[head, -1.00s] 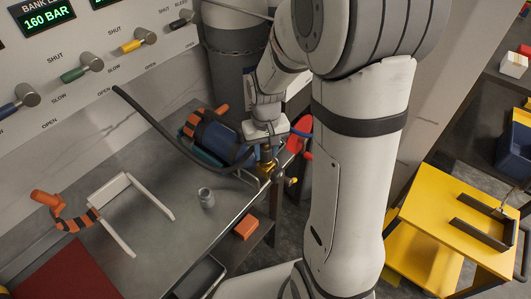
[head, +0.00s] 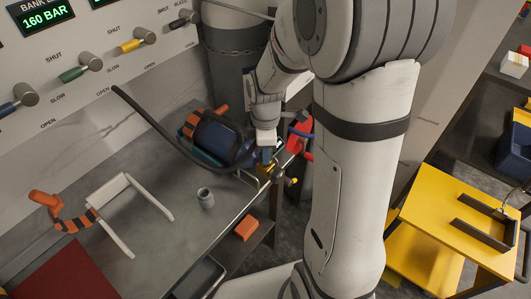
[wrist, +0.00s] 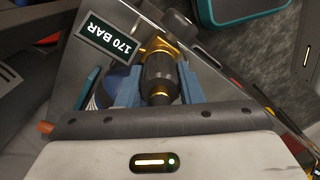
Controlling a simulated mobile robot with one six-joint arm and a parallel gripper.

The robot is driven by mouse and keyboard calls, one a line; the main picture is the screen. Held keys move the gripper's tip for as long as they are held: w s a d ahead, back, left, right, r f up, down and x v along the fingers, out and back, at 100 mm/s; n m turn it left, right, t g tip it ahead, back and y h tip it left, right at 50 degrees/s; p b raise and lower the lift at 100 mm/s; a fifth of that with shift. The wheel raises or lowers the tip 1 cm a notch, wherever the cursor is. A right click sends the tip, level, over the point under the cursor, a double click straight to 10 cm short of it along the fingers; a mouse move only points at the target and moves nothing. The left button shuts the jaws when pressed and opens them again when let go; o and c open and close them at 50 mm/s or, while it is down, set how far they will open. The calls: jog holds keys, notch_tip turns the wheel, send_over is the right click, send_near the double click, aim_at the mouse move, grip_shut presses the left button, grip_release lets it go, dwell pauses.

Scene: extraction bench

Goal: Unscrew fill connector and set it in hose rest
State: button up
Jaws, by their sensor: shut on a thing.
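The fill connector (wrist: 160,75), a dark ribbed sleeve with brass ends, sits between the blue fingers of my gripper (wrist: 158,88) in the wrist view. My gripper (head: 266,158) is shut on it at the bench's front edge, by the brass valve of a dark blue cylinder (head: 218,138). A black hose (head: 160,127) runs from the panel down toward the connector. The connector still lines up with the brass fitting (wrist: 163,46); the thread is hidden. A white frame on the bench (head: 119,181) may be the hose rest; I cannot tell for certain.
A small grey cup-like fitting (head: 205,198) stands on the bench (head: 165,245). An orange-and-black clamp-like item (head: 62,212) lies at the left. A panel with several levers (head: 95,60) stands behind. A yellow cart (head: 465,215) is at the right. A 170 BAR display (wrist: 108,43) is beside the connector.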

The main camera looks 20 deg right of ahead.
jog(key=n, duration=0.4)
jog(key=o, duration=1.1)
